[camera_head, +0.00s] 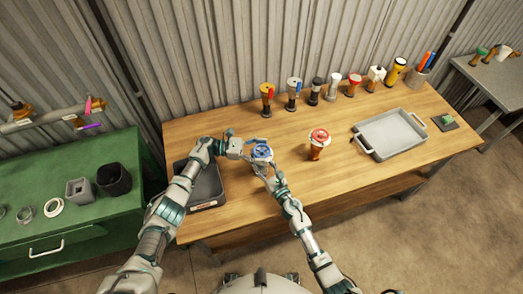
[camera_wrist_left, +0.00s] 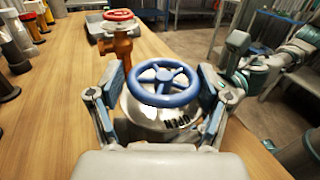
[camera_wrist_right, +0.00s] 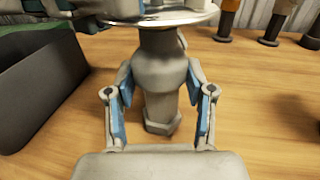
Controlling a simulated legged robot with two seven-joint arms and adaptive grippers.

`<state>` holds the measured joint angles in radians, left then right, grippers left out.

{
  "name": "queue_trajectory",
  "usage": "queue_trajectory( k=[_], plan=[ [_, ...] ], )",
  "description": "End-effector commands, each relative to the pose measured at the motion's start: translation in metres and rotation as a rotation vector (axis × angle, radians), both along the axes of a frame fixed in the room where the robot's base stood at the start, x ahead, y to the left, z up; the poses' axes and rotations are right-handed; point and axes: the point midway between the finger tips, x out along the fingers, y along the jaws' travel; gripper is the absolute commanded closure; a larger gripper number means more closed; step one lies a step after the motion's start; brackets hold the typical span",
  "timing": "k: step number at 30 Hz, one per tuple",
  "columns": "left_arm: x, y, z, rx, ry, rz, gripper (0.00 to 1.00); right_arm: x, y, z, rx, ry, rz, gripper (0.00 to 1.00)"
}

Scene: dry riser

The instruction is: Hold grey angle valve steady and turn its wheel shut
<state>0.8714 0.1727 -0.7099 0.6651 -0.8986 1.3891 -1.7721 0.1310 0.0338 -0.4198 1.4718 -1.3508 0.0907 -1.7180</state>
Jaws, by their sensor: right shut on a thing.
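The grey angle valve with a blue wheel (camera_head: 262,152) stands upright on the wooden table. In the left wrist view, the blue wheel (camera_wrist_left: 165,82) sits above a shiny round plate with dark lettering. My left gripper (camera_head: 249,149) is open, its fingers (camera_wrist_left: 162,95) on either side of the wheel with small gaps. In the right wrist view, the grey body (camera_wrist_right: 160,75) stands on its hexagonal foot. My right gripper (camera_wrist_right: 160,95) is shut on this body, below the plate. The wheel's top is out of that view.
A copper valve with a red wheel (camera_head: 319,137) stands to the right. A grey tray (camera_head: 390,135) lies farther right. A dark bin (camera_head: 205,188) is close on the left. Several valves and torches line the table's back.

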Motion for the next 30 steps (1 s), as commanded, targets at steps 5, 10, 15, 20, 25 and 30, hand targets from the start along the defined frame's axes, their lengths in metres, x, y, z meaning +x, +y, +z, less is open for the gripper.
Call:
queue_trajectory(
  k=[5, 10, 15, 20, 25, 30],
  plan=[
    [0.000, 0.000, 0.000, 0.000, 0.000, -0.002, 0.05, -0.001, 0.000, -0.002, 0.001, 0.004, 0.001, 1.00],
    [-0.001, -0.001, 0.000, -0.002, 0.000, -0.005, 0.05, 0.000, 0.000, -0.002, 0.001, 0.005, -0.001, 1.00],
    [0.000, 0.009, 0.000, -0.001, 0.000, -0.004, 0.05, 0.000, -0.001, -0.002, 0.001, 0.005, -0.002, 1.00],
    [0.004, 0.040, 0.000, 0.000, 0.000, -0.002, 0.05, 0.000, -0.001, -0.002, 0.000, 0.004, -0.003, 1.00],
    [0.009, 0.083, -0.001, 0.000, 0.001, -0.001, 0.05, 0.001, -0.002, -0.002, 0.000, 0.004, -0.004, 1.00],
    [0.012, 0.107, -0.002, -0.001, 0.001, -0.003, 0.05, 0.001, -0.002, -0.002, 0.000, 0.004, -0.004, 1.00]
  ],
)
